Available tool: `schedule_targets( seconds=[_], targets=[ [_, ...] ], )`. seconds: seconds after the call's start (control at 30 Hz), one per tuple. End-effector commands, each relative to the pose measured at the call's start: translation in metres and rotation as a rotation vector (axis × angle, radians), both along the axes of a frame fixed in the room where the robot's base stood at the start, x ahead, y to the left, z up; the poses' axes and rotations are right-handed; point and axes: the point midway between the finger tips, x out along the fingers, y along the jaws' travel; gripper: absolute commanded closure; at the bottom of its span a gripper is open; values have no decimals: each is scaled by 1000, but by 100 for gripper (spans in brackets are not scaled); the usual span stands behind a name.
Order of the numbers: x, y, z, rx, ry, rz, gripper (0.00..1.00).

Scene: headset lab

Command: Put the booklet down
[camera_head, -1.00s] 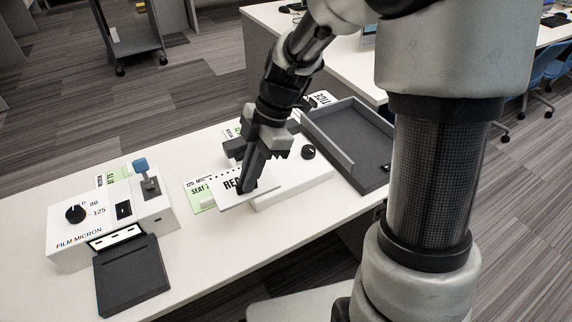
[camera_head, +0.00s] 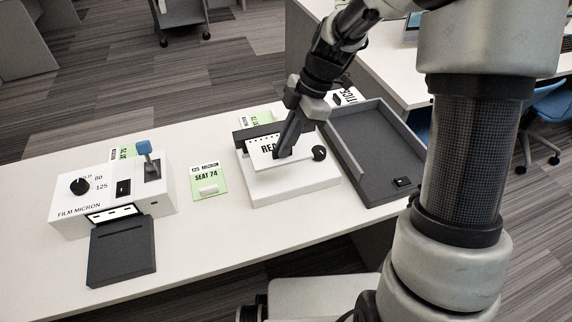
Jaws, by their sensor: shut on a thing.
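The booklet (camera_head: 262,150) is a white sheet-like piece with a row of dark holes along its top edge and large black print that starts "REC". My gripper (camera_head: 283,154) is shut on it near its right part, and the fingers cover some of the print. The booklet is over the white device (camera_head: 295,185) with a dark bar at its back left and a black knob at its right. I cannot tell whether the booklet touches the device.
A grey open tray (camera_head: 385,150) stands to the right. The white "FILM MICRON" machine (camera_head: 110,200) with a blue-topped lever and dark front flap (camera_head: 122,252) stands farther left. The white table (camera_head: 220,240) is clear in front.

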Motion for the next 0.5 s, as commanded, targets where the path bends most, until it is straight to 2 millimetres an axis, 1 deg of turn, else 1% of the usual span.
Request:
schedule_targets(
  seconds=[0.03, 0.1, 0.33, 0.5],
  targets=[
    [-1, 0, -13, 0, 3, 1, 100],
    [-1, 0, -24, 0, 3, 0, 100],
    [0, 0, -42, 2, 1, 0, 100],
    [-1, 0, -67, 0, 2, 1, 100]
  ],
)
